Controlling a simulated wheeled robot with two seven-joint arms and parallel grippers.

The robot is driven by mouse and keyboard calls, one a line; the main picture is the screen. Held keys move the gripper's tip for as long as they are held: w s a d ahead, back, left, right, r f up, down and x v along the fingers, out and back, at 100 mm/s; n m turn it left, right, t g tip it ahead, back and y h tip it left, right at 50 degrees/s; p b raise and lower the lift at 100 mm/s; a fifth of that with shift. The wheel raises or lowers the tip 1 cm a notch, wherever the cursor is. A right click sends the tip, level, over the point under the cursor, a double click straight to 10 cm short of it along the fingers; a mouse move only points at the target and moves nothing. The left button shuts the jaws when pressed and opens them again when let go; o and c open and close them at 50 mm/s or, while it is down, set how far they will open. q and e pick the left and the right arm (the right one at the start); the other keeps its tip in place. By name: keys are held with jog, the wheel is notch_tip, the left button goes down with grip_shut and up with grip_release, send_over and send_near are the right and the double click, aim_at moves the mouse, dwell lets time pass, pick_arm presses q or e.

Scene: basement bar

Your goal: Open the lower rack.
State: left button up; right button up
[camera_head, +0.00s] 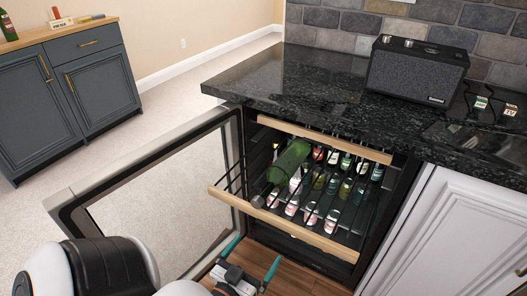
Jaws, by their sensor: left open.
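A wine fridge with several bottles inside stands under the black counter, its glass door (158,172) swung open to the left. Two wooden-fronted racks show. The upper rack (325,141) sits at the fridge's front. The lower rack (284,224) stands out from the fridge, with its wire sides visible. A green bottle (289,166) lies tilted across it. My left gripper (252,264), with teal fingertips, is open at the bottom of the view, in front of and below the lower rack's wooden front. I see nothing between its fingers. My right gripper is not in view.
The open door's frame stands left of my left gripper. A black counter (290,75) with a speaker (417,72) overhangs the fridge. White cabinet doors (447,235) are at right. A dark blue cabinet (68,90) stands far left, with open carpet (185,80) between.

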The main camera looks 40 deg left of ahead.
pick_arm(q)
jog(key=v, duration=0.5)
dwell(0.4)
